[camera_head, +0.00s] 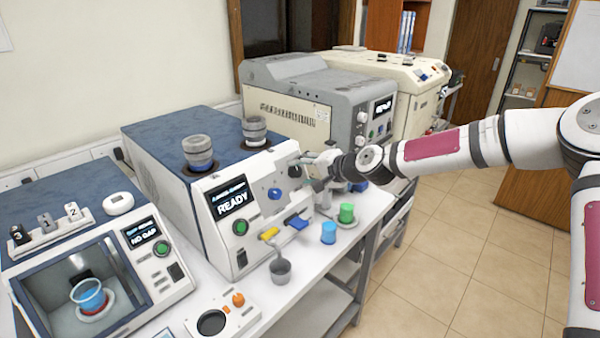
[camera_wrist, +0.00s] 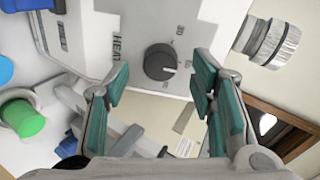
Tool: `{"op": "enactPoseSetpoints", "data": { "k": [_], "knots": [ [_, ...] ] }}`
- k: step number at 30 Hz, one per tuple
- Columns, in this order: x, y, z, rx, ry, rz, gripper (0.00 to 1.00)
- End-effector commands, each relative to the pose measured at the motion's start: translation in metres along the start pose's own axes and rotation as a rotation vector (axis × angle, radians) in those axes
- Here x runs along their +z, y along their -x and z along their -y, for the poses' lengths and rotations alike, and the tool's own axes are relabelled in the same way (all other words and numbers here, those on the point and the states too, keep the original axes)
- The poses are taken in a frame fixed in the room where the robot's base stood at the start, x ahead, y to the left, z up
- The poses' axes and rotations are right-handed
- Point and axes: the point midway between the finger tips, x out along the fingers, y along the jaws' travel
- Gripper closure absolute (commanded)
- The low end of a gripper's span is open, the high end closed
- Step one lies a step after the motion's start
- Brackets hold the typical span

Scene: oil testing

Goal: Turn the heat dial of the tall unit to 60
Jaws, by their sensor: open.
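The tall unit (camera_head: 170,155) has a blue top and a pale front with a READY display. In the wrist view, its round black heat dial (camera_wrist: 160,62) sits on a light panel beside the word HEAT. A pale pointer mark is on the dial's lower right side in that picture. Small numbers surround it, too small to read surely. My gripper (camera_wrist: 160,80) is open and empty, with a teal finger pad on each side of the dial and space around it. In the head view my gripper (camera_head: 315,166) is at the unit's right front and partly hides that area.
A blue cup (camera_head: 328,232) and a green cup (camera_head: 346,212) stand below my gripper. A metal ladle (camera_head: 280,268) and yellow and blue levers are at the unit's front. A grey-topped machine (camera_head: 300,95) stands behind. The floor at right is clear.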

Motion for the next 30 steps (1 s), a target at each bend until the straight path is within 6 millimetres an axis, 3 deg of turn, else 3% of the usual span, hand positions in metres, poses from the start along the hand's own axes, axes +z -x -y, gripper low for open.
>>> {"op": "enactPoseSetpoints", "data": {
  "k": [9,15,30],
  "knots": [
    [-0.001,0.064,0.000,0.001,0.001,-0.003,0.49],
    [-0.001,0.087,0.000,0.000,0.000,-0.002,0.49],
    [0.001,0.096,0.000,0.002,0.003,0.001,0.49]
  ]
}}
